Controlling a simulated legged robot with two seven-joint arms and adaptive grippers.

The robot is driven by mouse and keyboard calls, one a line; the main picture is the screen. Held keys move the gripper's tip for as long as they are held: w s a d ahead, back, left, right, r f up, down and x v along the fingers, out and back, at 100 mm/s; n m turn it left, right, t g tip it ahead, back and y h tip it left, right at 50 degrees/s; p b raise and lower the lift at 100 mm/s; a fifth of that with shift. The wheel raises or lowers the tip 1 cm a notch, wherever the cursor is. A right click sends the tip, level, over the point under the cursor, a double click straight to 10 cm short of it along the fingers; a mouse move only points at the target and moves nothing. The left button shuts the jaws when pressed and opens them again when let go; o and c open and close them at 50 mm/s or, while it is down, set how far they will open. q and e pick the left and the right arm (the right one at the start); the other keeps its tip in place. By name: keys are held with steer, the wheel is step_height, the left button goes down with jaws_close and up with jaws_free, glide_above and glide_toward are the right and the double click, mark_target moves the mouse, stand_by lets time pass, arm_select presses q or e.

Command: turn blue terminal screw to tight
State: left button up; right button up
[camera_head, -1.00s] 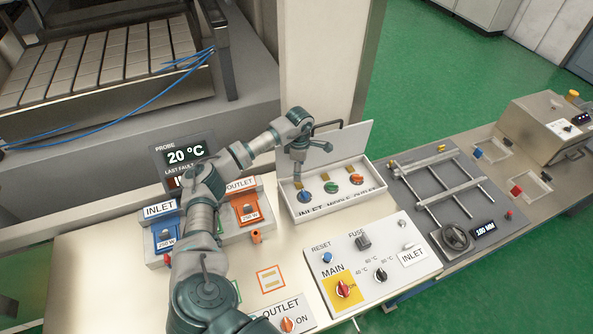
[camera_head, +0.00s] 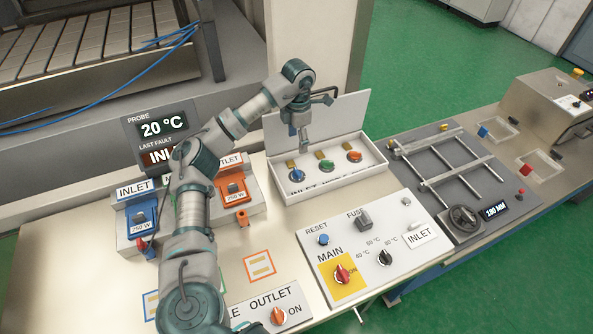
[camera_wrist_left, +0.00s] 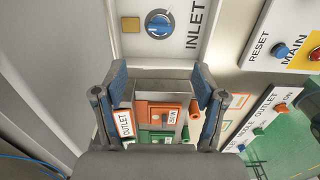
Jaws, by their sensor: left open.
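The blue terminal screw (camera_head: 297,175) is the left one of three round screws in an open white terminal box (camera_head: 335,189). In the left wrist view the blue screw (camera_wrist_left: 159,24) shows a pale slot bar and sits beside a brass square and the word INLET. My left gripper (camera_head: 304,140) hangs over the back left of the box, above and apart from the screw. In the left wrist view my left gripper (camera_wrist_left: 160,80) has its fingers spread with nothing held, and the screw lies beyond the fingertips. My right gripper is not in view.
Green (camera_head: 326,165) and orange (camera_head: 354,156) screws sit right of the blue one. The raised lid (camera_head: 345,115) stands behind. A control panel (camera_head: 400,250) is in front. A blue INLET module (camera_head: 137,218) and an orange OUTLET module (camera_head: 236,195) stand left.

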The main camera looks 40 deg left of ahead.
arm_select(q)
glide_above(296, 171)
steer(key=d, duration=0.1)
step_height(296, 171, down, 6)
steer(key=shift+w+f, duration=0.15)
steer(key=shift+f, duration=0.05)
steer(key=f, duration=0.2)
steer(key=a+f, duration=0.1)
steer(key=f, duration=0.4)
steer(key=shift+a+f, duration=0.15)
steer(key=shift+a, duration=0.2)
steer(key=shift+d+f, duration=0.15)
steer(key=shift+d, duration=0.55)
steer(key=shift+r, duration=0.2)
steer(key=shift+c, duration=1.4)
steer(key=shift+a+f, duration=0.1)
steer(key=c, duration=0.8)
steer(key=shift+a+f, duration=0.1)
steer(key=shift+a, duration=0.15)
steer(key=shift+c, duration=0.3)
